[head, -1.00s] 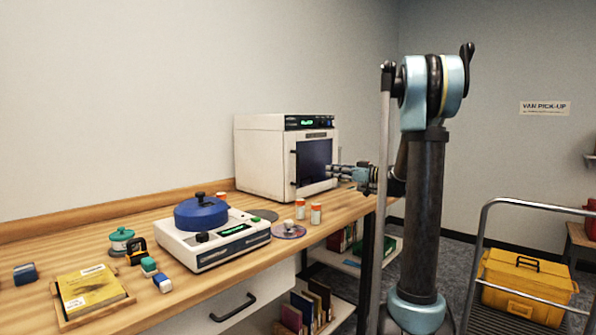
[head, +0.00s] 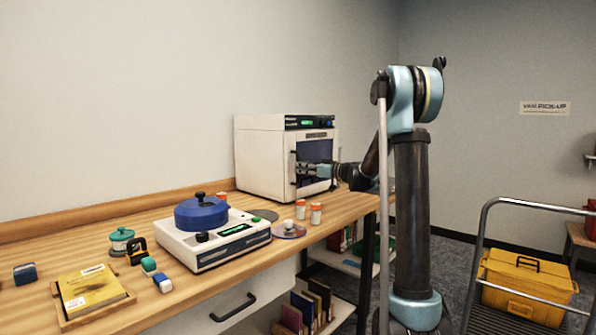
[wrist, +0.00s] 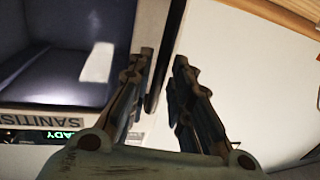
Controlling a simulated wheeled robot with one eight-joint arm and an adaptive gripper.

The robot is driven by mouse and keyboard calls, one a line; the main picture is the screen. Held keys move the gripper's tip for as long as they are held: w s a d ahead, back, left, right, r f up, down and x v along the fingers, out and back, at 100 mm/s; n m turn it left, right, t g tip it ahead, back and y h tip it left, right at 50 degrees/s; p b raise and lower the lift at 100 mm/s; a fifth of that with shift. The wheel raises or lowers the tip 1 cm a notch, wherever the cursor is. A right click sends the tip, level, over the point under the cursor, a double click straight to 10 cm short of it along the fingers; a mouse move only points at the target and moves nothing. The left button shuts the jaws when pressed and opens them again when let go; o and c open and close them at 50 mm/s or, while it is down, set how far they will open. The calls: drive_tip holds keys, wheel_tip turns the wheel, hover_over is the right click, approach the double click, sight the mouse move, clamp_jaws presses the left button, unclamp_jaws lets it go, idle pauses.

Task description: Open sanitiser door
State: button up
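The sanitiser (head: 262,160) is a white box at the back of the bench, with a green-lit display on top. Its door (head: 316,150) has a dark blue window and looks shut. A dark vertical handle (head: 293,168) runs along the door's left edge. My gripper (head: 299,169) reaches in from the right, its fingertips at the handle in the head view. In the wrist view my gripper (wrist: 165,62) is open, fingers apart. The dark handle (wrist: 166,50) shows in the gap between them; contact cannot be told. The window and upside-down lettering show at left.
On the bench (head: 110,290) stand a white device (head: 215,245) with a blue lidded pot (head: 201,213), small orange bottles (head: 316,214), a disc (head: 289,231) and a yellow book (head: 92,290). A metal trolley (head: 480,240) and yellow case (head: 525,283) stand at right.

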drive_tip(key=shift+x, duration=1.35)
clamp_jaws()
drive_tip(key=shift+s, duration=0.1)
